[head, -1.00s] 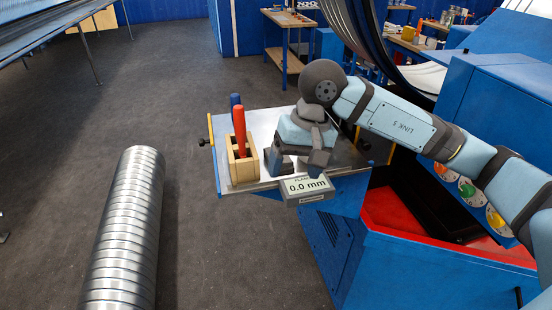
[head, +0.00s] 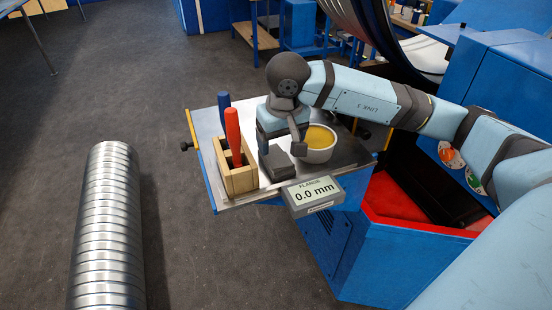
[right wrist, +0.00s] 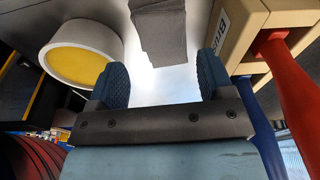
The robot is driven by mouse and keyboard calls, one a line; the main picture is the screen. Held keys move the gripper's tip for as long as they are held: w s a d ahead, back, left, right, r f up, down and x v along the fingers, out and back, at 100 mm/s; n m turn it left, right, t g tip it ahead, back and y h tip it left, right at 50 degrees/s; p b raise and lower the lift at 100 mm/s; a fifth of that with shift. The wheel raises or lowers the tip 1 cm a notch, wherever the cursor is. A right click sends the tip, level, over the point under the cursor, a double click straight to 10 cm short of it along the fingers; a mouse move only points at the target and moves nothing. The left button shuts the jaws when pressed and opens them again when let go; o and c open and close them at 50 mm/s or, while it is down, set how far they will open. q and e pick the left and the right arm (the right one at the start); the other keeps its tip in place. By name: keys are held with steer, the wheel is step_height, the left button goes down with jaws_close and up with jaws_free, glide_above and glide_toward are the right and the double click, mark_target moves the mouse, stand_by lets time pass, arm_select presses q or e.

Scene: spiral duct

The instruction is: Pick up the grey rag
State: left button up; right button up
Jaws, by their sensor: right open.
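The grey rag (head: 277,165) is a dark, folded block on the metal tabletop, between the wooden box and the white pot in the head view. It also shows in the right wrist view (right wrist: 160,32) at the top, just beyond the gap between the fingertips. My right gripper (head: 284,143) hangs over the table beside the rag and partly covers it. In the right wrist view its two blue-padded fingers (right wrist: 161,80) are apart with nothing between them. My left gripper is not in view.
A wooden box (head: 238,180) with red- and blue-handled tools stands left of the rag. A white pot with yellow contents (head: 318,143) stands close on the right. A display box reading 0.0 mm (head: 313,194) sits at the table's front edge. A spiral duct (head: 108,220) lies left.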

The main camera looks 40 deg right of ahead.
mark_target(276, 157)
steer(key=shift+w+f, duration=0.2)
steer(key=shift+f, duration=0.4)
steer(key=f, duration=0.2)
steer(key=w+f+p, duration=0.1)
steer(key=f, duration=0.1)
steer(key=shift+f+p, duration=0.15)
steer(key=shift+p, duration=0.15)
steer(key=shift+f, duration=0.3)
steer(key=c, duration=0.7)
